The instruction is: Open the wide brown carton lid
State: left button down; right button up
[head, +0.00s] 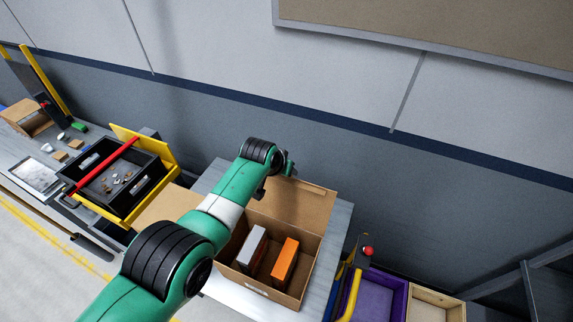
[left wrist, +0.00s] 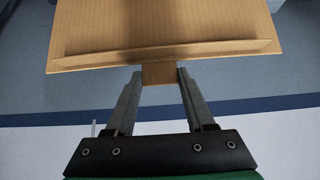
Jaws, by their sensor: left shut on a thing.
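The wide brown carton (head: 308,268) stands on a grey table in the head view. Its lid (head: 305,203) is raised at the back, so the inside shows. In the carton are an orange box (head: 285,260) and a grey-white box (head: 251,246). My left gripper (head: 288,169) is at the lid's upper edge, partly hidden by its wrist. In the left wrist view the lid (left wrist: 160,25) fills the top, and the fingers of my left gripper (left wrist: 161,76) are shut on the small tab (left wrist: 158,75) at its edge. My right gripper is in neither view.
A black bin (head: 118,185) with a red bar and yellow frame stands to the left. A red-knobbed post (head: 364,262), a purple bin (head: 382,295) and a wooden tray (head: 432,304) are at the right. The wall (head: 330,160) rises behind.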

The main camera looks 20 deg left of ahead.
pick_arm(q)
jog(key=shift+s+f, duration=0.3)
jog(key=shift+f, duration=0.1)
jog(key=shift+c, duration=1.2)
grip_release()
jog(key=shift+a, duration=0.1)
jog(key=shift+r, duration=0.1)
